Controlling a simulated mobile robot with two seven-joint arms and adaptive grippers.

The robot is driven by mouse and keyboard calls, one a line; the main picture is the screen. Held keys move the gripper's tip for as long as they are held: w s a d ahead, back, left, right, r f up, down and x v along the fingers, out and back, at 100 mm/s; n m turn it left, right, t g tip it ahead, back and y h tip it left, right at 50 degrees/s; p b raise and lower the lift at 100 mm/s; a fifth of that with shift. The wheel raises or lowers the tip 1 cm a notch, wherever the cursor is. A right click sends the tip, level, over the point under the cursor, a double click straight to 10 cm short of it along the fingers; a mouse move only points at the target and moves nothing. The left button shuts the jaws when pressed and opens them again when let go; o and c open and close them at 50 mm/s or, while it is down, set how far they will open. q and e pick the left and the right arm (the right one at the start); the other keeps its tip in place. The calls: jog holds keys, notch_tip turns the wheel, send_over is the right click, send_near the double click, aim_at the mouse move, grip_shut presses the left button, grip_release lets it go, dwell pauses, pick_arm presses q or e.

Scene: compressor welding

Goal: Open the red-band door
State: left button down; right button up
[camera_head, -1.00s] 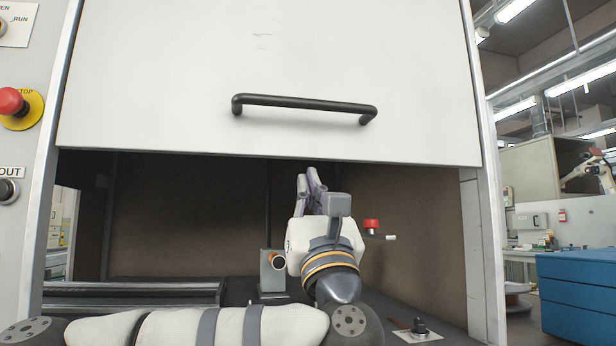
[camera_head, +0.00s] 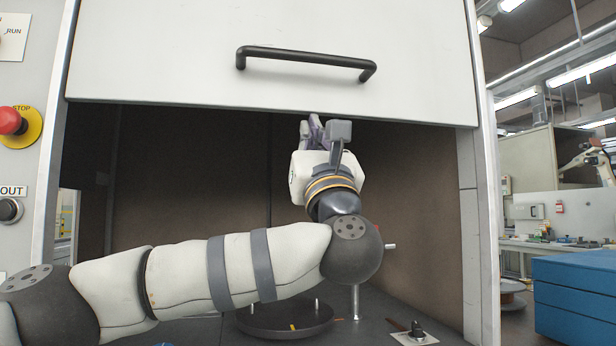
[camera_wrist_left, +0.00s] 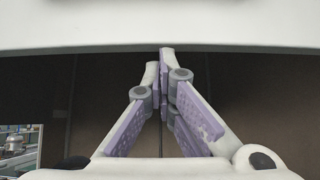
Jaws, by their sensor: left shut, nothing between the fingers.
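A white door panel (camera_head: 180,60) with a black bar handle (camera_head: 305,62) hangs across the upper part of the cabinet opening. No red band shows on the visible part. My right gripper is not in view.
A red stop button (camera_head: 12,121) and a black knob (camera_head: 8,210) are on the panel at left. Inside, a round dark plate (camera_head: 285,322) and a small black-handled part (camera_head: 417,330) sit on the floor. A blue cabinet (camera_head: 580,300) stands at right.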

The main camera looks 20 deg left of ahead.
aim_at(311, 16)
pick_arm(q)
jog(key=shift+y, duration=0.3)
jog(key=r+p, duration=0.2)
jog(key=r, duration=0.4)
jog(key=r+p, duration=0.3)
jog(key=r, duration=0.4)
jog(key=s+r+p, duration=0.1)
jog(key=r+p, duration=0.1)
jog(key=r, duration=0.4)
jog(key=shift+r+p, duration=0.3)
jog(key=shift+w+r+p, duration=0.3)
jog(key=shift+w+r, duration=0.05)
jog(key=shift+r, duration=0.3)
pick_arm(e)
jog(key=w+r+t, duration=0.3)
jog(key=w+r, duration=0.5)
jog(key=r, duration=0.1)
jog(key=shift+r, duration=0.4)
pick_arm(q)
jog(key=shift+w+f, duration=0.1)
